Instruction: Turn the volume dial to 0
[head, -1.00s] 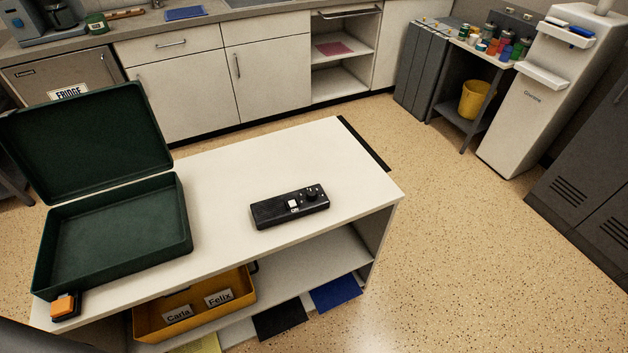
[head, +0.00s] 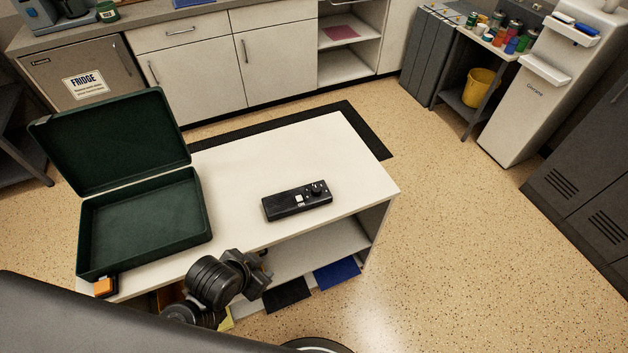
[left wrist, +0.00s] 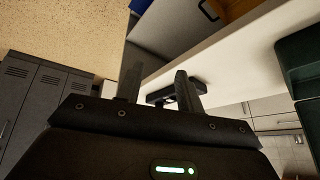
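A black control box (head: 278,207) lies on the white table top, near its front right part. A round black dial (head: 318,188) sits at its right end, with a small white patch at mid-box; the dial's setting is too small to read. My left gripper (head: 262,270) is in front of the table's front edge, below and left of the box, apart from it. In the left wrist view the two fingers of my left gripper (left wrist: 156,76) stand apart with nothing between them. The box (left wrist: 158,96) shows beyond them, partly hidden by one finger. My right gripper is not in view.
A dark green open case (head: 150,222) stands on the left of the white table (head: 235,170). A small orange and black object (head: 104,287) is at the table's front left corner. The shelf below holds a blue sheet (head: 337,275) and a black one (head: 287,295). The table top around the box is clear.

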